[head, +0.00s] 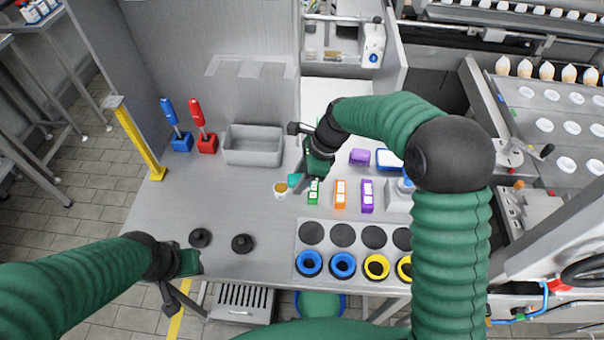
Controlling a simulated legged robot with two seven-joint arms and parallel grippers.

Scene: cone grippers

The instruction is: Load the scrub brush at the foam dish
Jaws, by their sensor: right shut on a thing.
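My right gripper (309,166) is over the middle of the table, pointing down and left, and is shut on a small teal thing (296,181). This may be the scrub brush's handle, but the gripper hides part of it. A small round white piece with a tan centre (281,190) is just left of the teal part; I cannot tell whether they are joined. A white dish with a blue rim (388,159), possibly the foam dish, lies right of the gripper, partly behind my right arm. My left gripper (180,278) is at the table's front left; its jaw opening is unclear.
A grey bin (253,146) and blue (171,119) and red (199,122) handled tools in holders stand at back left. Green (313,191), orange (340,194) and purple (367,195) blocks lie right of centre. Two black knobs (242,243) are front left.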

